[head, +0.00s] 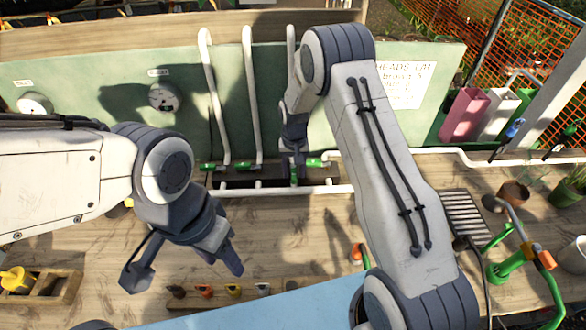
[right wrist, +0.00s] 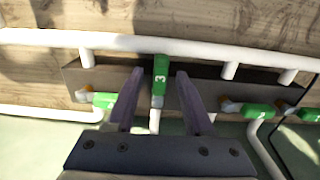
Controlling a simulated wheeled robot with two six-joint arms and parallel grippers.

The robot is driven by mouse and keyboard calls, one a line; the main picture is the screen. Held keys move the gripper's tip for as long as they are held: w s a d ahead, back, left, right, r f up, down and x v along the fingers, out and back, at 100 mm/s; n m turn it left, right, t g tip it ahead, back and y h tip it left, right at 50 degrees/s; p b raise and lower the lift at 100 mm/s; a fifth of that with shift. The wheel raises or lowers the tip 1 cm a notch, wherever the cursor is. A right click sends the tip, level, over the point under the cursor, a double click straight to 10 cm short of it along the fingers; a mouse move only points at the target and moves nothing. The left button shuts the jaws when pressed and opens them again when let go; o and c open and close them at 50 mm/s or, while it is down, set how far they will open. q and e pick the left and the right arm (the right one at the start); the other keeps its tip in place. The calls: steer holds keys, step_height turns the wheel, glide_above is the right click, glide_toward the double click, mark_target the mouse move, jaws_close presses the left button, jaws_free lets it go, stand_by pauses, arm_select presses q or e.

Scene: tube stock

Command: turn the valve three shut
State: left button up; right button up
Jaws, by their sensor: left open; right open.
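Valve three has a green handle marked 3 (right wrist: 160,80), seen in the right wrist view, lying in line with its white pipe. In the head view a green handle (head: 294,176) shows just below my right gripper (head: 293,160). In the right wrist view my right gripper (right wrist: 159,85) is open, with one finger on each side of that handle and a gap on both sides. My left gripper (head: 184,272) is open and empty above the bench at the left.
Other green valve handles, lying crosswise to their pipes, sit to the left (right wrist: 103,100) and right (right wrist: 262,111) of valve three. White pipes (head: 249,90) rise up the green panel (head: 110,70). A wooden tool rack (head: 225,304) stands on the bench.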

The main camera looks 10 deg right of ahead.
jaws_close()
stand_by(1.5)
